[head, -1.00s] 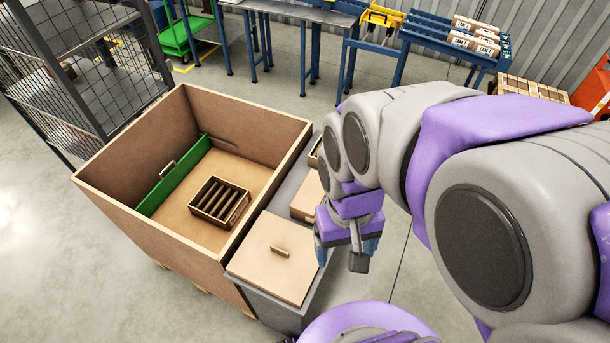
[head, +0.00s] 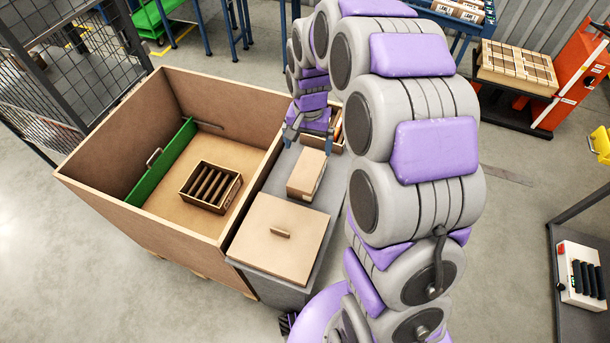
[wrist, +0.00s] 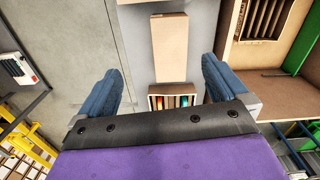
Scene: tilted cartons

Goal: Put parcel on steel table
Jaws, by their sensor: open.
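A small plain brown carton (head: 306,174), which I take as the parcel, lies on the grey surface (head: 272,185) beside the large bin. In the wrist view the carton (wrist: 170,47) sits ahead, between the lines of my fingers. My gripper (head: 309,141) is open and empty, just behind the carton and above the grey surface. In the wrist view my gripper (wrist: 160,68) has its two blue fingers wide apart, with no contact on the carton visible. The steel table is mostly out of frame; only blue legs (head: 240,22) show at the back.
A tall brown bin (head: 225,230) holds a slotted crate (head: 209,187) and a green panel (head: 163,162). A mesh cage (head: 55,60) stands left.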

